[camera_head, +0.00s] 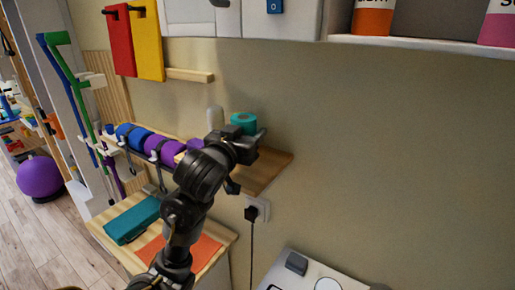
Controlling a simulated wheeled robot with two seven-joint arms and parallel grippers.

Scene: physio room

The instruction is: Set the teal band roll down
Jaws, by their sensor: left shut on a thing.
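The teal band roll (243,121) is a short cylinder with a hole in its top, near the middle of the head view. My left gripper (250,137) is shut on it. The roll is upright, over or at a wooden wall shelf (268,170). My gripper and wrist hide its lower part, so I cannot tell whether it touches the shelf. My left arm comes up from the bottom and covers the middle of the shelf. My right gripper is not in view.
Blue and purple rolls (160,147) lie in a row left of my wrist. A white bottle-like object (214,118) stands behind it. Below, a wooden cabinet top (225,236) holds a teal block (132,219) and an orange sheet (206,250). The shelf's right end looks bare.

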